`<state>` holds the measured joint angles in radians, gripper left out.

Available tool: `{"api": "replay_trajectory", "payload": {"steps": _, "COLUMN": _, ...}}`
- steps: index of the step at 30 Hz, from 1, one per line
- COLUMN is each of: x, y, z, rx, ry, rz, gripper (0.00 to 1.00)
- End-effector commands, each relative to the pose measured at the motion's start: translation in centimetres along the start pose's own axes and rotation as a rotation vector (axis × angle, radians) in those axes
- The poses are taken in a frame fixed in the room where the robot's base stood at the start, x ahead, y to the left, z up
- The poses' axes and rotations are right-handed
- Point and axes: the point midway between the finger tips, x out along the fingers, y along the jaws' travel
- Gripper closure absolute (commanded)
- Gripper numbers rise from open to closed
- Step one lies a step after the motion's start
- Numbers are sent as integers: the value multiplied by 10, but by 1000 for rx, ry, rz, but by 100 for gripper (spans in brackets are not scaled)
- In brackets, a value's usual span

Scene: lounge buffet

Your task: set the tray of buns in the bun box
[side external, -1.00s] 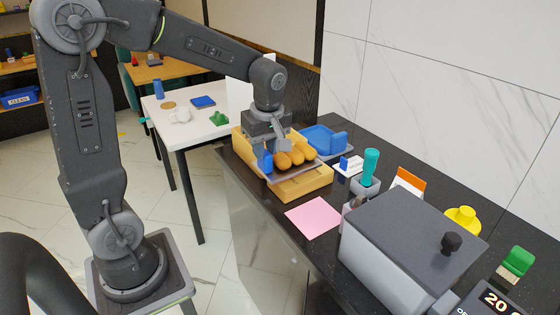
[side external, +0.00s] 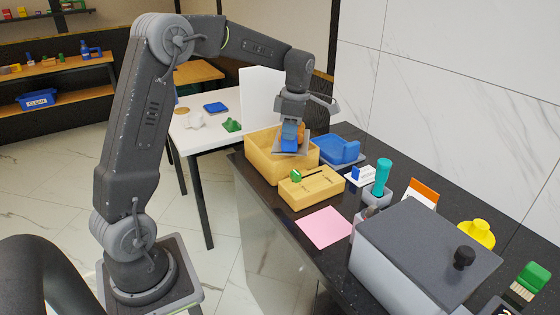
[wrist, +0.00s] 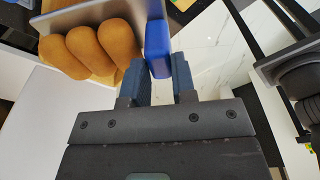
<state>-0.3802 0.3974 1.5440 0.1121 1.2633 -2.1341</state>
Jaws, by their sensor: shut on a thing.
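My gripper (side external: 291,118) is shut on the blue handle (wrist: 157,48) of the grey tray (wrist: 108,10), with a finger on either side in the wrist view. Orange-brown buns (wrist: 88,48) lie side by side on the tray. In the side view, the tray (side external: 283,152) hangs over the right part of an open yellow box (side external: 262,167), likely the bun box. I cannot tell whether the tray touches the box.
A smaller yellow box (side external: 318,192) with a dark slot and a green piece stands in front. A blue container (side external: 340,150) is close on the right. A pink sheet (side external: 325,228), teal-handled item (side external: 382,175) and large grey lidded container (side external: 425,245) stand nearer along the dark counter.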

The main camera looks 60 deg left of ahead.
Motion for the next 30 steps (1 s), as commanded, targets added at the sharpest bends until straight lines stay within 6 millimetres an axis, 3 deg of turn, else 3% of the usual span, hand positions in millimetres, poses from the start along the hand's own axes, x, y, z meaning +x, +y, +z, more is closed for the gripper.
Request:
{"api": "replay_trajectory", "payload": {"steps": 3, "x": 7, "y": 34, "z": 1, "rx": -267, "ry": 6, "rz": -38, "gripper": 100}}
{"api": "replay_trajectory", "payload": {"steps": 10, "x": 16, "y": 68, "z": -2, "rx": -579, "ry": 22, "rz": -78, "gripper": 100}}
{"api": "replay_trajectory", "payload": {"steps": 17, "x": 28, "y": 75, "z": -2, "rx": -661, "ry": 29, "rz": -90, "gripper": 100}}
{"api": "replay_trajectory", "payload": {"steps": 30, "x": 91, "y": 75, "z": 6, "rx": -659, "ry": 29, "rz": -90, "gripper": 100}}
